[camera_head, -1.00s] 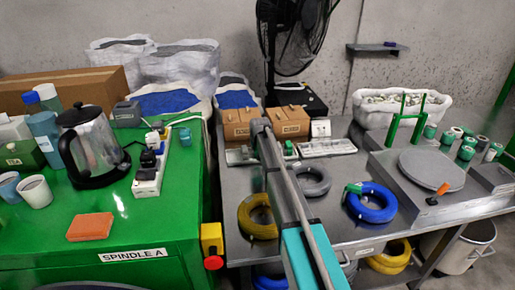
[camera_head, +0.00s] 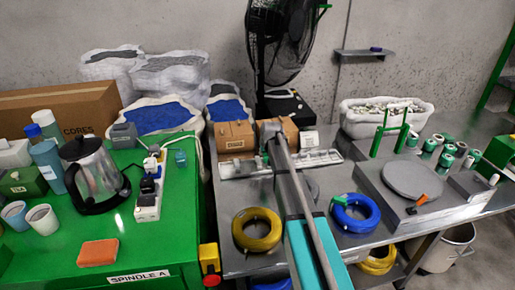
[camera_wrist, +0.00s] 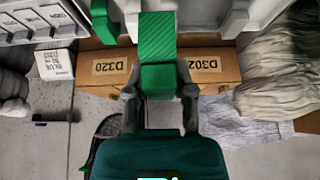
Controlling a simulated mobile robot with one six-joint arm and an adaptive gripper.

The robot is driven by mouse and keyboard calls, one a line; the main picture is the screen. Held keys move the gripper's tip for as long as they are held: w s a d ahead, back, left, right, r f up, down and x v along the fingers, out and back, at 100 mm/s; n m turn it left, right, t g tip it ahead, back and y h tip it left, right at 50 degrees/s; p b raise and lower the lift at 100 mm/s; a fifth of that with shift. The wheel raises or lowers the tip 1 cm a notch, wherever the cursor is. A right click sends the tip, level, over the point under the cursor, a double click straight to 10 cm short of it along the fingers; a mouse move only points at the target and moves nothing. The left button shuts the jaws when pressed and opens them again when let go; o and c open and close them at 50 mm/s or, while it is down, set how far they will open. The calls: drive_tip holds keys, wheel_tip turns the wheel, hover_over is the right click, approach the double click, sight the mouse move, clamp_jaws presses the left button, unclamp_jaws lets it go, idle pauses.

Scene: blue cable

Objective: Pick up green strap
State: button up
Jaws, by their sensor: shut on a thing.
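In the wrist view, my gripper (camera_wrist: 158,92) is shut on a bright green strap (camera_wrist: 157,38), a ribbed band with a block-like lower part between the fingers. In the head view, my arm reaches to the back of the grey table, and my gripper (camera_head: 268,138) is in front of the cardboard boxes (camera_head: 235,133).
A yellow coil (camera_head: 240,232) lies left of my arm, and a grey coil is partly hidden behind it. A white rack (camera_head: 320,158) lies by the boxes. A round grey plate (camera_head: 412,180) stands at right. A black fan (camera_head: 278,45) stands behind. The green bench (camera_head: 150,225) is at left.

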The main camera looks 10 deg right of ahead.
drive_tip(key=shift+s+d+r+p, duration=0.3)
drive_tip(key=shift+s+d+r, duration=0.15)
drive_tip(key=shift+s+d, duration=0.25)
drive_tip(key=shift+s+d+r+p, duration=0.35)
drive_tip(key=shift+s+d, duration=0.2)
drive_tip(key=shift+s, duration=0.25)
drive_tip(key=shift+s, duration=0.15)
